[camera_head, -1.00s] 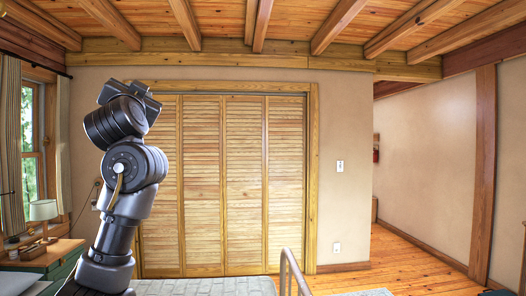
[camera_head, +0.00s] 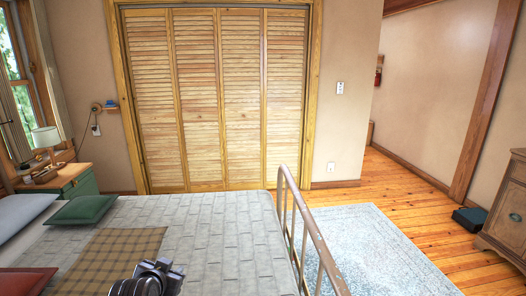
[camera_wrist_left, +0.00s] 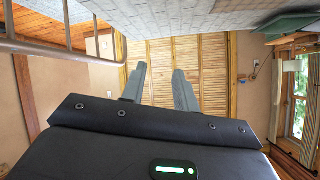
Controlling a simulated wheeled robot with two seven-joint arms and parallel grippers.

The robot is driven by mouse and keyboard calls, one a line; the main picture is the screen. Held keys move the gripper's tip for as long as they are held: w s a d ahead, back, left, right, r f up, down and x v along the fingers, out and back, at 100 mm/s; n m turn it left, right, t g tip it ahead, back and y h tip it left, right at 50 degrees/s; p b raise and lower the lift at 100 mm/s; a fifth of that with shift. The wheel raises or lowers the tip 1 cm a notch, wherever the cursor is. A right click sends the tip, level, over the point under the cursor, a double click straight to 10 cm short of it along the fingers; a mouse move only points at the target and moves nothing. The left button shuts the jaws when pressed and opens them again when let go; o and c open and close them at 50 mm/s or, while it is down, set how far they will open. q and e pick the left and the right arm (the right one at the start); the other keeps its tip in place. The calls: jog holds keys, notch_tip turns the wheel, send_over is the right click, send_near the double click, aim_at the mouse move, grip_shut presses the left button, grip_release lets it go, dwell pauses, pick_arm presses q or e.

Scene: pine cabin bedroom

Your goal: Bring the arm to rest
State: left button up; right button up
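That view is upside down, and the fingers point toward the louvered closet doors. My right arm and gripper are in neither view.
A bed (camera_head: 215,225) with a metal footboard rail (camera_head: 309,232) fills the lower left and middle. A green nightstand (camera_head: 75,182) with a lamp (camera_head: 46,138) stands at left. A rug (camera_head: 365,245) and wooden dresser (camera_head: 505,215) lie right. Louvered closet doors (camera_head: 215,100) close the back.

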pick_arm(q)
jog(key=s+f+n+g, duration=0.1)
jog(key=s+f+g, duration=0.35)
jog(key=s, duration=0.75)
jog(key=s+f+g, duration=0.1)
jog(key=s+f, duration=0.7)
jog(key=s, duration=0.3)
jog(key=s+f+n+g, duration=0.1)
jog(key=s+f+g, duration=0.2)
jog(key=s+f, duration=0.85)
jog(key=f, duration=0.9)
jog(key=s+f, duration=0.2)
jog(key=f, duration=1)
jog(key=s+a+f+g, duration=0.2)
jog(key=s+f, duration=1.3)
jog(key=s, duration=0.1)
jog(key=shift+s+a+m, duration=0.2)
jog(key=shift+m, duration=0.2)
